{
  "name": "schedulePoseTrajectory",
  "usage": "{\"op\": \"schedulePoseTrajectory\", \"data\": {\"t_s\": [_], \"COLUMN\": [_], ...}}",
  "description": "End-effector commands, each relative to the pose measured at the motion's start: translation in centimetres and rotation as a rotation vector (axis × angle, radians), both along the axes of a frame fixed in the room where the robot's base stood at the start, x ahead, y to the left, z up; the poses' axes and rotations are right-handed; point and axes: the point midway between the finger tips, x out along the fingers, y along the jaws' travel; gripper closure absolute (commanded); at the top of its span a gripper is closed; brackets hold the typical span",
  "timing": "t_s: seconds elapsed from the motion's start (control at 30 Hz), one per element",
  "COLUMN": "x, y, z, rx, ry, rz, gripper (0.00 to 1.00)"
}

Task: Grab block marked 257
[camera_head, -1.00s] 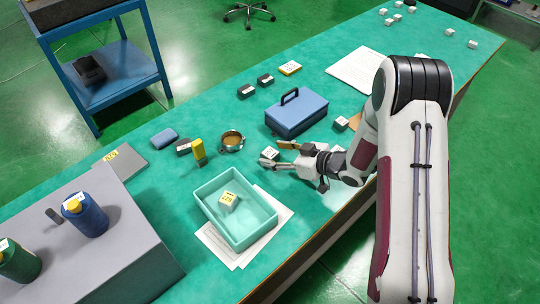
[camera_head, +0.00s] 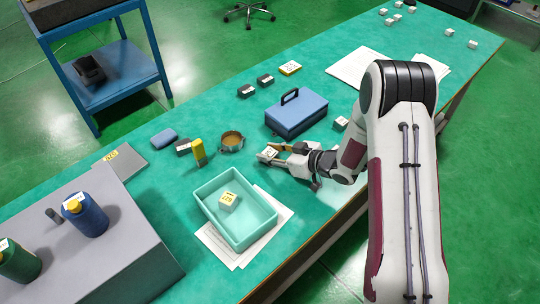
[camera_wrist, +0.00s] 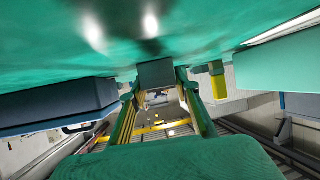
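A small pale block (camera_head: 268,153) with a dark marking, too small to read, is on the table behind the teal tray. My gripper (camera_head: 270,153) reaches it from the right, with one finger on each side. In the wrist view the block (camera_wrist: 156,74) shows dark between the two fingertips of my gripper (camera_wrist: 158,80). The fingers stand apart; I cannot tell whether either touches the block. Another white block (camera_head: 228,201), with a yellow top and a number I cannot read surely, sits inside the teal tray (camera_head: 208,213).
A blue toolbox (camera_head: 297,116) stands just behind my gripper. Another white block (camera_head: 341,123) lies to the right. Paper (camera_head: 268,243) lies under the tray.

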Motion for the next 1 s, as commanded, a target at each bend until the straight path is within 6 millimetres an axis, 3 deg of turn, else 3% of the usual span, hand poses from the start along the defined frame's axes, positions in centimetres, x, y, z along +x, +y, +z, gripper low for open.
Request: {"op": "schedulePoseTrajectory", "data": {"t_s": [0.57,1.0], "x": [0.1,0.1], "y": [0.0,0.0], "z": [0.7,4.9], "rx": [0.001,0.002], "ry": [-0.003,-0.005], "rz": [0.001,0.000], "gripper": [1.00,1.00]}}
